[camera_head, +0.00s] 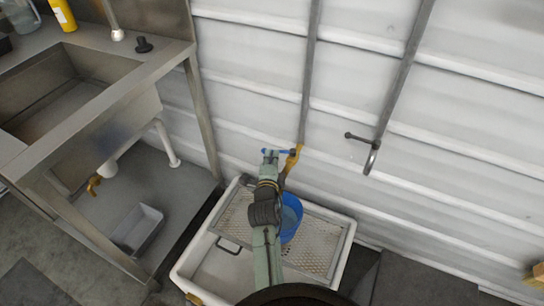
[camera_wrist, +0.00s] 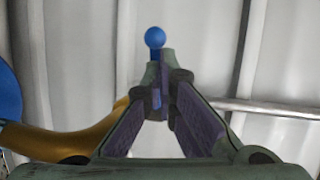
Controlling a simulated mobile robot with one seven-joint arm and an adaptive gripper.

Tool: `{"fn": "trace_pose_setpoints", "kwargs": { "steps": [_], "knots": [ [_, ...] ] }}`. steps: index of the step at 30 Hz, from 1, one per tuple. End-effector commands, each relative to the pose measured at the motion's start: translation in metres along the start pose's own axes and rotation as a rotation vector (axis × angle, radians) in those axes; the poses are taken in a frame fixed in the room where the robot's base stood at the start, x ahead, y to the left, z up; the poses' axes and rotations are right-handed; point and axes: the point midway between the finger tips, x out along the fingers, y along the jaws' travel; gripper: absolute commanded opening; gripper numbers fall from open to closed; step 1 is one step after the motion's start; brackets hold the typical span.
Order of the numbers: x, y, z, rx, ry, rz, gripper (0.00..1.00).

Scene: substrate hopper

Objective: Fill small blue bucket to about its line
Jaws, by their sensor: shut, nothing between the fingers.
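The small blue bucket (camera_head: 291,218) stands on a perforated grate in a white basin, below the tap and partly hidden by my arm. Its line and the level inside cannot be made out. A brass tap (camera_head: 293,160) with a blue lever (camera_head: 285,152) is on the wall pipe above it. My gripper (camera_head: 269,160) is at the lever, its fingers shut and empty. In the wrist view, the lever's blue ball end (camera_wrist: 155,38) is just beyond my fingertips; whether they touch cannot be told. The brass spout (camera_wrist: 75,143) curves at lower left, beside a blue edge, probably the bucket (camera_wrist: 8,95).
The white basin (camera_head: 346,245) sits against the corrugated wall. A metal sink bench (camera_head: 115,105) stands at left, with a grey tray (camera_head: 138,228) below. Floor at lower right is mostly clear.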

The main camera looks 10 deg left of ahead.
Motion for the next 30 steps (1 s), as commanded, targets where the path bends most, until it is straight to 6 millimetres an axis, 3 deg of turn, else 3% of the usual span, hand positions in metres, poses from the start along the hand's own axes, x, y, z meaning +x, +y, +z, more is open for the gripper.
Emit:
{"fn": "trace_pose_setpoints", "kwargs": {
  "steps": [13, 30],
  "knots": [
    [0.026, -0.002, 0.008, 0.0, 0.0, -0.003, 0.0],
    [0.028, -0.006, 0.007, 0.0, 0.0, 0.001, 0.0]
  ]
}}
